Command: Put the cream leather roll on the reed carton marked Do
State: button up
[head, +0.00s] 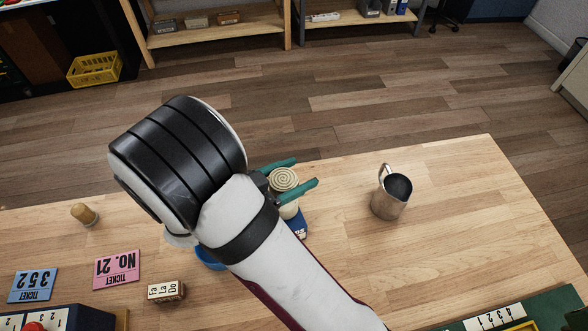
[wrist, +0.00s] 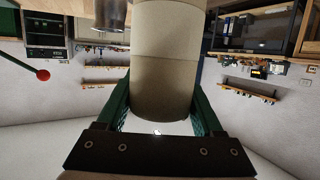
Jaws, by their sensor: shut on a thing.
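The cream leather roll (head: 284,179) stands upright between the teal fingers of my gripper (head: 290,178), its spiral end facing up. My gripper is shut on it. In the wrist view the roll (wrist: 163,92) fills the space between the green fingers (wrist: 162,108), and a seam crosses the cream column further from the fingers. A blue object with white lettering (head: 298,226) shows just below the roll; I cannot read it or tell whether the roll touches it. A small block labelled Fa La Do (head: 166,291) sits on the table to the left.
A metal pitcher (head: 391,196) stands to the right of my gripper. Blue (head: 33,284) and pink (head: 117,269) tickets and a wooden peg (head: 84,214) are at left. A blue rounded thing (head: 208,259) is partly hidden by my arm. The table right of the pitcher is clear.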

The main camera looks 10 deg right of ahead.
jog(key=shift+f, duration=0.15)
jog(key=o, duration=1.4)
jog(key=shift+o, duration=0.2)
jog(key=v, duration=1.2)
jog(key=shift+w, duration=0.1)
